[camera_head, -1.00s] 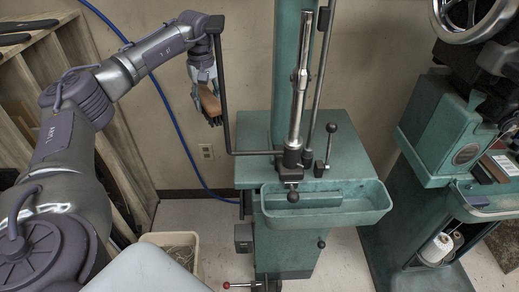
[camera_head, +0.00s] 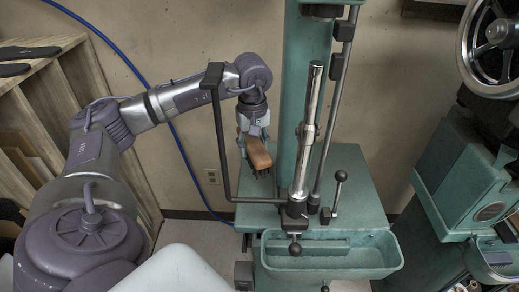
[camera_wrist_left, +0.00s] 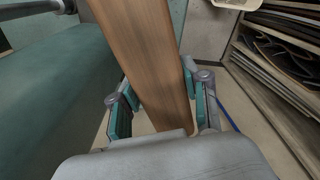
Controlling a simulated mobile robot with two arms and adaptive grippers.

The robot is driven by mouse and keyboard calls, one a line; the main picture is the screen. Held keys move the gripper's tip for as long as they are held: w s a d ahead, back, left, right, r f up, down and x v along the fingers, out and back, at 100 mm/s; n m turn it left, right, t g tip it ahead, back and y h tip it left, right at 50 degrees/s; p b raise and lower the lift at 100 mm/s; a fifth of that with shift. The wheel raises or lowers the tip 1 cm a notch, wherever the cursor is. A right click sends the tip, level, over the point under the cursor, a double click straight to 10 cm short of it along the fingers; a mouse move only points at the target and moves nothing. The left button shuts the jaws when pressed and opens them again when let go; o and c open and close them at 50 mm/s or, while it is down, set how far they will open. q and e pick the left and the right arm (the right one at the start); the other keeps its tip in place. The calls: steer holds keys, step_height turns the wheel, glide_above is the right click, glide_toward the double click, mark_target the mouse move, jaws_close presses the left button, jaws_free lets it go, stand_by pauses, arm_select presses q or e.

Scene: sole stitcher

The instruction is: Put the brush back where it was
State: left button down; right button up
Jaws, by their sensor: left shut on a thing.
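The brush (camera_head: 257,153) has a brown wooden back and dark bristles facing down. My left gripper (camera_head: 254,135) is shut on it and holds it above the rear left part of the green machine's table (camera_head: 345,172), left of the green column. In the left wrist view the brush (camera_wrist_left: 146,50) runs lengthwise between the fingers of my left gripper (camera_wrist_left: 160,108). The bristles' gap to the table is hard to tell. My right gripper is not in view.
A black bent lever (camera_head: 222,140) stands just left of the brush. A green tray (camera_head: 330,262) hangs on the machine's front. Wooden shelving (camera_head: 80,85) is at left, and a second machine with a handwheel (camera_head: 492,45) at right.

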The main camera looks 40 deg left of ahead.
arm_select(q)
steer(key=f+p, duration=0.1)
steer(key=f, duration=0.7)
steer(key=f+p, duration=0.1)
steer(key=f, duration=0.8)
steer(key=shift+s+d, duration=0.15)
steer(key=shift+s, duration=0.05)
steer(key=shift+w+f, duration=0.1)
steer(key=shift+f, duration=0.25)
steer(key=shift+f, duration=0.2)
steer(key=c, duration=0.6)
jaws_free()
steer(key=shift+r, duration=0.1)
steer(key=shift+o, duration=0.2)
